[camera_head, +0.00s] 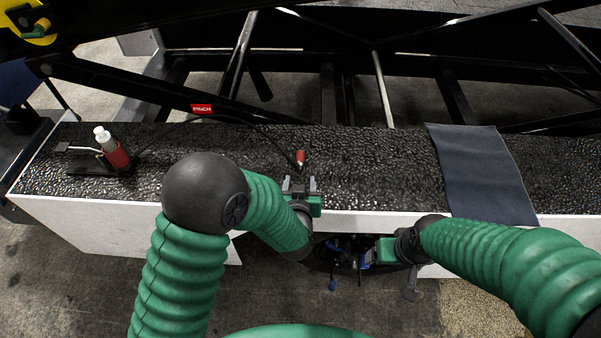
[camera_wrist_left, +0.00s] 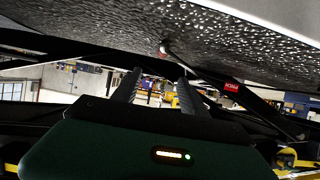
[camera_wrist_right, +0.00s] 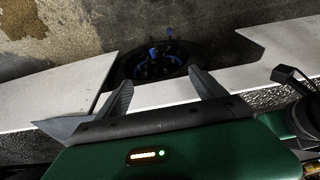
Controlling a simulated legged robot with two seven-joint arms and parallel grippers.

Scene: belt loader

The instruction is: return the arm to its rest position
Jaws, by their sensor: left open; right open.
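My left gripper (camera_head: 300,184) is open over the front part of the black textured deck (camera_head: 375,165). A small red-capped plug (camera_head: 300,157) with a black cable lies just beyond its fingertips, apart from them. In the left wrist view the two fingers (camera_wrist_left: 160,88) stand apart with nothing between them. My right gripper (camera_head: 369,252) is lower, in front of the deck's white front edge, beside a dark round recess with blue-tipped parts (camera_head: 345,247). In the right wrist view its fingers (camera_wrist_right: 163,88) are apart and empty, and the recess (camera_wrist_right: 155,62) shows beyond them.
A red and white cylinder (camera_head: 117,153) stands on the deck at the left, with a cable. A dark mat (camera_head: 482,174) lies across the deck at the right. Black frame bars run behind, with a red PINCH label (camera_head: 201,109). Open floor (camera_head: 60,270) shows at front left.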

